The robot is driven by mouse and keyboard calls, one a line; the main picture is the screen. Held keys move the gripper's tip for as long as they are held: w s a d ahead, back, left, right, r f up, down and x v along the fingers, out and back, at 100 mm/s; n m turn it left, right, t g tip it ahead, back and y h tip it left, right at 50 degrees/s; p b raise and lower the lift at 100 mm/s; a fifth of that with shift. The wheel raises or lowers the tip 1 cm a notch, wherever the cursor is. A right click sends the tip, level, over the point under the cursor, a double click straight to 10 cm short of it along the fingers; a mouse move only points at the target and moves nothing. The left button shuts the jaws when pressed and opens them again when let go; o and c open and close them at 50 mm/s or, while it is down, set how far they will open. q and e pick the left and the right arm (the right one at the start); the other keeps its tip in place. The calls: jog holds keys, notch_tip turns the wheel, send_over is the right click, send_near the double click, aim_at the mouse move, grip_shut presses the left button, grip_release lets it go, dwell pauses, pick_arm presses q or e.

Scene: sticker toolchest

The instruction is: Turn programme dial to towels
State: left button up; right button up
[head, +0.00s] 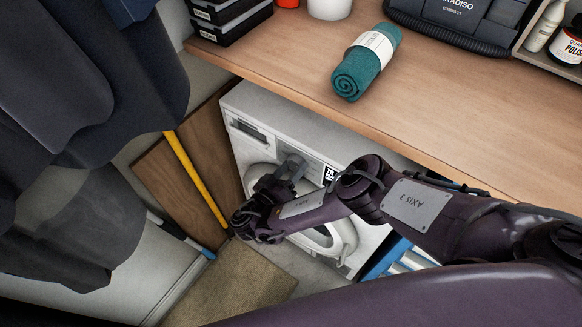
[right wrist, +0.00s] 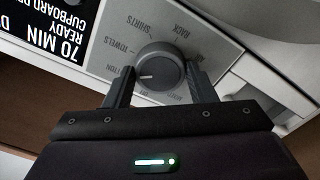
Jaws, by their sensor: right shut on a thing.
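The programme dial (right wrist: 160,62) is a round dark grey knob on the machine's grey panel. The "TOWELS" label (right wrist: 121,48) is just above that, followed by "SHIRTS" and "RACK" around the dial. My right gripper (right wrist: 159,84) is shut on the dial, one finger at each side. My left gripper is not in view.
A black display (right wrist: 70,35) beside the dial reads "70 MIN READY CUPBOARD". A wooden worktop (head: 290,60) overhangs the machine and holds a rolled teal towel (head: 352,82). Dark clothes (head: 90,60) hang at the left, near a yellow pole (head: 195,178).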

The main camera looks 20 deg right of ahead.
jog(key=m+p, duration=0.1)
jog(key=m, duration=0.5)
jog(key=shift+m, duration=0.4)
jog(key=shift+f, duration=0.1)
jog(key=o, duration=1)
jog(key=shift+c, duration=0.2)
jog(key=v, duration=0.8)
